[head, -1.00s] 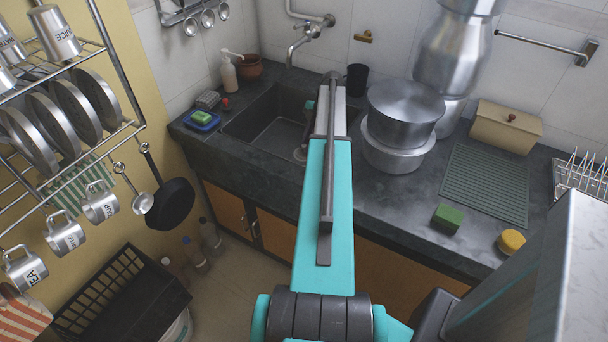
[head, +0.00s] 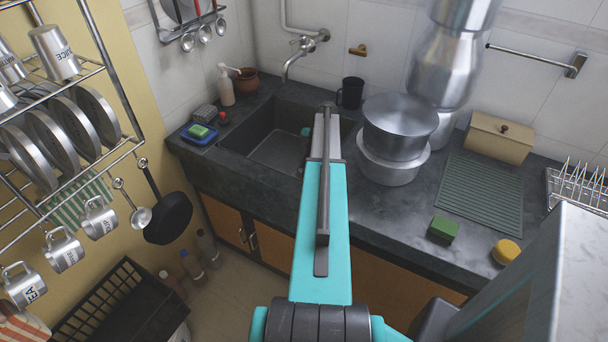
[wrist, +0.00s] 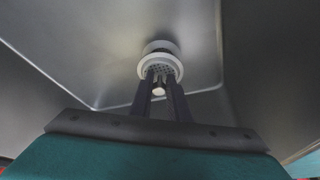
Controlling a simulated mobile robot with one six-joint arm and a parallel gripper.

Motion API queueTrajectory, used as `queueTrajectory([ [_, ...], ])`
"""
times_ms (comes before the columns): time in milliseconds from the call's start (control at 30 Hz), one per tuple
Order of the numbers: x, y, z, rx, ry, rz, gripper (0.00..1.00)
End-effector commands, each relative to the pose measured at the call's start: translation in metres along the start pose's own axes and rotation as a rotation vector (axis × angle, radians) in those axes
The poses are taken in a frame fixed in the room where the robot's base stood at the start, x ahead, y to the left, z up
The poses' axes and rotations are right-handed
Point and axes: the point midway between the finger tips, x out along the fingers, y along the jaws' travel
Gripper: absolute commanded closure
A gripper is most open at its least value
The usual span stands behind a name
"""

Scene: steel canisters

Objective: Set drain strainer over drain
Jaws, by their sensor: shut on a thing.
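In the wrist view, my gripper (wrist: 161,93) is shut on the knob of the drain strainer (wrist: 160,67), a small pale round piece with a perforated middle. A pale ring (wrist: 160,46), which looks like the drain, shows just beyond it and is partly covered by the strainer. I cannot tell whether the two touch. Both are over the grey sink floor. In the head view, my arm reaches over the right part of the sink (head: 275,148) and hides the strainer, the drain and the fingertips.
The faucet (head: 297,58) hangs over the back of the sink. A black mug (head: 352,93) and stacked steel pots (head: 392,168) stand close right of my arm. A blue soap tray (head: 199,134) sits left of the sink. The left part of the basin is clear.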

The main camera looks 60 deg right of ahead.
Motion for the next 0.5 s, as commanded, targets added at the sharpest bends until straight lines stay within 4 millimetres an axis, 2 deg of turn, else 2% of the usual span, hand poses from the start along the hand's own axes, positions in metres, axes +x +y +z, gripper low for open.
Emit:
queueTrajectory([
  [333, 0.001, 0.0, 0.001, 0.0, 0.0, 0.0, 1.0],
  [500, 0.011, 0.0, 0.004, 0.0, 0.001, -0.001, 1.0],
])
